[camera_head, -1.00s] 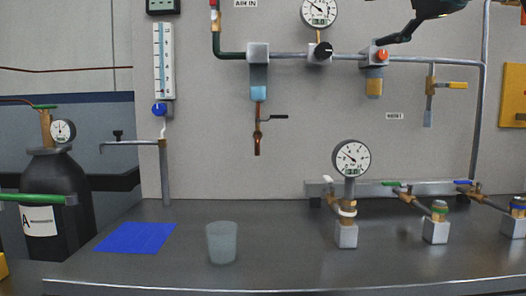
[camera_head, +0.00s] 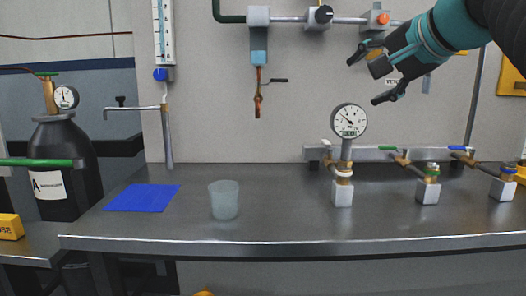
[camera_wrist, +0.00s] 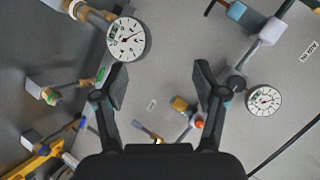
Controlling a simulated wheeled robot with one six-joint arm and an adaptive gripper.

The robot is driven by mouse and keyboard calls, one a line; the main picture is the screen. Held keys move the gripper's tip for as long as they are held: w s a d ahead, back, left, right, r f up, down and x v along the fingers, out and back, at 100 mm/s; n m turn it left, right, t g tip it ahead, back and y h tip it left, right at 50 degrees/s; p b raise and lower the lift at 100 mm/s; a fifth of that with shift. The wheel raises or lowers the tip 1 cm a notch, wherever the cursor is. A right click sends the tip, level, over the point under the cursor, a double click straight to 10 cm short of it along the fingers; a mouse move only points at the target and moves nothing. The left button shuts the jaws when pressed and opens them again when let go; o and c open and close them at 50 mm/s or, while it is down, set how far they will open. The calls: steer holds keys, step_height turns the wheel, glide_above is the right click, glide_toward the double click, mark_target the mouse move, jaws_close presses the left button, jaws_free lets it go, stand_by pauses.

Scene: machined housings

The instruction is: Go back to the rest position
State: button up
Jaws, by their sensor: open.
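My gripper (camera_head: 372,76) is open and empty at the upper right of the head view, with teal and black parts. It hangs in front of the grey wall panel, above and to the right of the bench pressure gauge (camera_head: 349,121). In the wrist view my gripper (camera_wrist: 160,80) has its two black fingers spread wide with nothing between them. That view is turned, with the bench gauge (camera_wrist: 127,39) at the upper left and a wall gauge (camera_wrist: 264,99) at the right.
A frosted cup (camera_head: 224,200) and a blue mat (camera_head: 142,198) lie on the dark bench (camera_head: 280,225). Several valves on metal blocks (camera_head: 428,190) stand at the right. Pipes with a red-knobbed regulator (camera_head: 378,18) cross the wall. A black gas cylinder (camera_head: 68,165) stands at the left.

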steer(key=s+a+f+n+g+h, duration=0.1)
steer(key=s+f, duration=0.5)
steer(key=f, duration=0.8)
steer(key=s+f+n+g+h, duration=0.1)
steer(key=s+f+n+g, duration=0.2)
steer(key=f, duration=1.1)
steer(key=s+a+f+n+g+h, duration=0.1)
steer(key=s+f+n+g, duration=0.1)
steer(key=s+f+n, duration=0.3)
steer(key=s+f, duration=0.4)
steer(key=f, duration=0.5)
steer(key=shift+s+a+f+g+h, duration=0.15)
steer(key=shift+a+f+g+h, duration=0.15)
steer(key=shift+g+h, duration=0.1)
